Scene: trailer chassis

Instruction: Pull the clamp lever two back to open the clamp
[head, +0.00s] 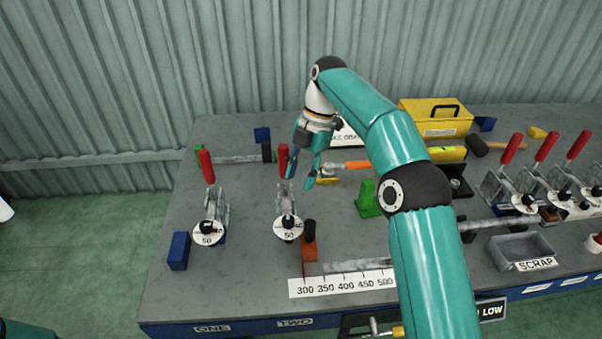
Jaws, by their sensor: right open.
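Clamp two (288,222) stands on the grey bench above the TWO label (295,322), with a round white disc marked 50 at its front. Its red lever (283,158) stands upright at the back of the clamp. My right gripper (300,178) is open and points down just right of the red lever. Its left finger appears very close to the lever; I cannot tell whether they touch. Nothing shows between the fingers. My left gripper is out of view.
Clamp one (208,218) with a tilted red lever stands to the left. An orange block (309,262) and a scale strip (343,284) lie front right. A green block (367,198), a yellow toolbox (436,117) and several more clamps are right. The bench's front left is mostly clear.

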